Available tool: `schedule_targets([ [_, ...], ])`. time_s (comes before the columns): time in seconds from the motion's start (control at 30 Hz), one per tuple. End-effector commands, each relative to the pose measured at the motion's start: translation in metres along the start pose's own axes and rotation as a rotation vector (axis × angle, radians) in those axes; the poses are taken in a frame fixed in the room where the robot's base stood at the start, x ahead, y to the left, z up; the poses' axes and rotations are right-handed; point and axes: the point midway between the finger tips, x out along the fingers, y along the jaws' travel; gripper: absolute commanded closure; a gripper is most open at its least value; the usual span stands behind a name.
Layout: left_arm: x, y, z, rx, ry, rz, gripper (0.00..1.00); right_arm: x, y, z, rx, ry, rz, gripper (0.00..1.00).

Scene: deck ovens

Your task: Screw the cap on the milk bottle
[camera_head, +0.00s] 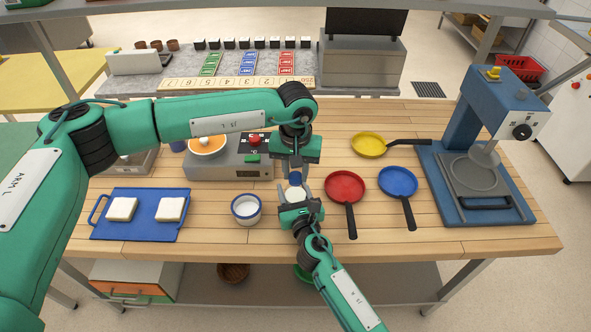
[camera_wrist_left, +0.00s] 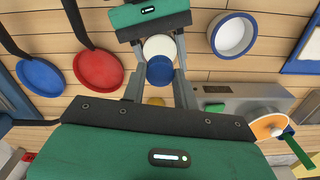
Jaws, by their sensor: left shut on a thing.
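The blue cap (camera_head: 295,179) is between the fingers of my left gripper (camera_head: 295,174), which comes down from above and is shut on it. The cap also shows in the left wrist view (camera_wrist_left: 160,70). The white milk bottle (camera_head: 294,193) stands just below the cap, and its pale top shows in the left wrist view (camera_wrist_left: 158,46). My right gripper (camera_head: 295,191) comes from the front, with its fingers closed on both sides of the bottle. The cap overlaps the bottle's top in view; I cannot tell whether they touch. Most of the bottle's body is hidden.
A white cup with a blue rim (camera_head: 246,209) stands left of the bottle. Red (camera_head: 345,186), blue (camera_head: 398,181) and yellow (camera_head: 368,144) pans lie to the right. A grey device (camera_head: 213,168) stands behind left. A blue board (camera_head: 146,232) with two white slabs lies at left; a blue press (camera_head: 470,150) stands right.

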Motion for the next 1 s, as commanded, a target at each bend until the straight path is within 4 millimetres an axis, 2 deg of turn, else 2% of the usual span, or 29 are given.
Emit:
schedule_targets([
  [0.5,-0.0016,0.0002,-0.0015,0.816,0.004,-0.006,0.91,-0.0004,0.0002,-0.0005,-0.001,0.001,0.001,1.0],
  [0.7,-0.0006,-0.0005,-0.0012,0.939,0.003,-0.003,0.91,-0.0004,0.0004,-0.0007,-0.001,0.001,0.001,1.0],
  [0.97,-0.0003,-0.0007,-0.0011,0.944,0.003,-0.002,0.91,-0.0004,0.0004,-0.0006,0.0,0.001,0.001,1.0],
  [1.0,-0.0004,-0.0007,-0.0011,0.944,0.003,-0.002,0.68,-0.0004,0.0005,-0.0006,0.0,0.001,0.001,1.0],
])
